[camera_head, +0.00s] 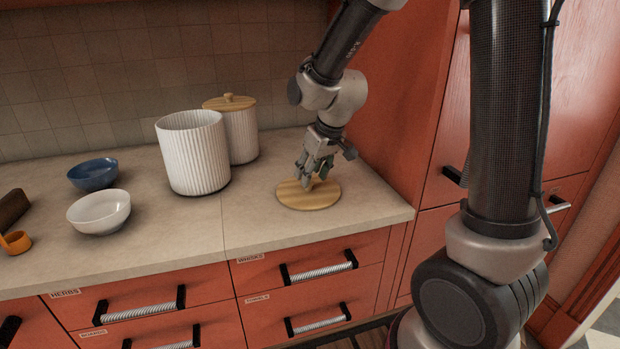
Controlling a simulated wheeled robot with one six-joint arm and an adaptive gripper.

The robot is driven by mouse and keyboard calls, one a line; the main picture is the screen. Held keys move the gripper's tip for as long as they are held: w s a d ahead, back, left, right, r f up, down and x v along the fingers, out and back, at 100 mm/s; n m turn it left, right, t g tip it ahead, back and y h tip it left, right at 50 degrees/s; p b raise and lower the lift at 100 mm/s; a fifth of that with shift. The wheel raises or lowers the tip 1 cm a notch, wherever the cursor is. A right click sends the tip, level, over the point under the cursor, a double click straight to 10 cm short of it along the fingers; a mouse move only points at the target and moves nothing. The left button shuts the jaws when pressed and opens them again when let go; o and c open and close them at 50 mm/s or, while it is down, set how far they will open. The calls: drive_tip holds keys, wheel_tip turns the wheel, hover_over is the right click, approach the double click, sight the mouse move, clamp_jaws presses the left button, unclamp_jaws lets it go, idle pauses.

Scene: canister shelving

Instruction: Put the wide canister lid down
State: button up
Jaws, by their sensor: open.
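The wide canister lid (322,200) is a round wooden disc lying flat on the counter near its right end. My gripper (312,184) is directly above it, open, with its fingertips around the middle of the lid. The fingers hide the lid's knob, and I cannot tell whether they touch it. The wide canister (192,153) is white, ribbed and without a lid, standing to the left of the lid.
A narrower ribbed canister (241,135) with a wooden lid stands behind the wide one. The counter (225,235) is clear in front. A red cabinet panel (405,110) borders the right.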

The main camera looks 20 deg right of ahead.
drive_tip(key=v, duration=0.9)
drive_tip(key=s+d+r+m, duration=0.1)
drive_tip(key=s+d, duration=0.3)
drive_tip(key=s, duration=0.3)
drive_tip(key=s+d+r+m+h, duration=0.1)
drive_tip(key=s+d+r+m, duration=0.1)
drive_tip(key=s+d, duration=0.2)
drive_tip(key=s+d+r+m, duration=0.1)
drive_tip(key=s+d, duration=0.4)
drive_tip(key=s, duration=0.6)
drive_tip(key=shift+r+m+h, duration=0.3)
drive_tip(key=shift+r+h, duration=0.05)
drive_tip(key=shift+h, duration=0.05)
